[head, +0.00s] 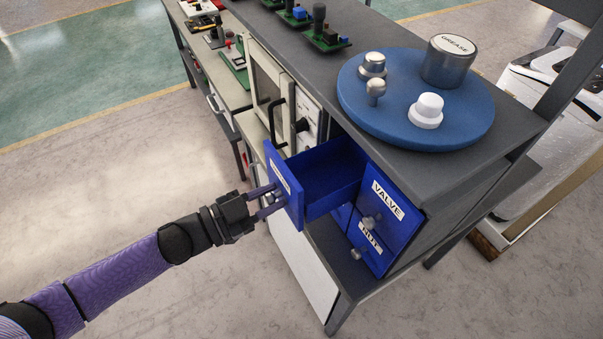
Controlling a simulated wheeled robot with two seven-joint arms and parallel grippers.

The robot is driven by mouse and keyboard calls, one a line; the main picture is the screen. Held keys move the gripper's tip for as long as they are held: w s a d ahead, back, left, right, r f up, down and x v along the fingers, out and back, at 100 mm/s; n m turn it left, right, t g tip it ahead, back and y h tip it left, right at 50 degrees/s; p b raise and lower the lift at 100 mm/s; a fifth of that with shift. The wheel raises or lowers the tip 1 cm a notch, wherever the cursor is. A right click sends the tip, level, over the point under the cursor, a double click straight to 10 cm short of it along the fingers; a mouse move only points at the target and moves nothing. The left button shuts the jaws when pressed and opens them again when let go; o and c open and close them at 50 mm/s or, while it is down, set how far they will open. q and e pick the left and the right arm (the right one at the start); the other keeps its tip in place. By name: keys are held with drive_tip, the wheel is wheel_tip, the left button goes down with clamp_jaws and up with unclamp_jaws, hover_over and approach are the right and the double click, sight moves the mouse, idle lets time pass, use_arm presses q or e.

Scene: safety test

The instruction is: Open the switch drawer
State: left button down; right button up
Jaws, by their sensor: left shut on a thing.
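A blue drawer (335,170) at the upper left of a small blue drawer block is pulled well out, and its inside looks empty. The label on its front is turned away and I cannot read it. My left gripper (268,201) is shut on the knob at the front of this drawer, its fingers on either side of the knob. The knob is partly hidden by the fingers. My right gripper is not in the head view.
A blue round turntable (365,108) above holds a GREASE can (448,60), a white knobbed part and metal parts. A cabinet with a black handle (278,122) stands left of the open drawer. Floor on the left is clear.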

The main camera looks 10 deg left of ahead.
use_arm(q)
drive_tip(key=shift+v, duration=0.85)
drive_tip(key=shift+c, duration=2.1)
unclamp_jaws()
drive_tip(key=v, duration=1)
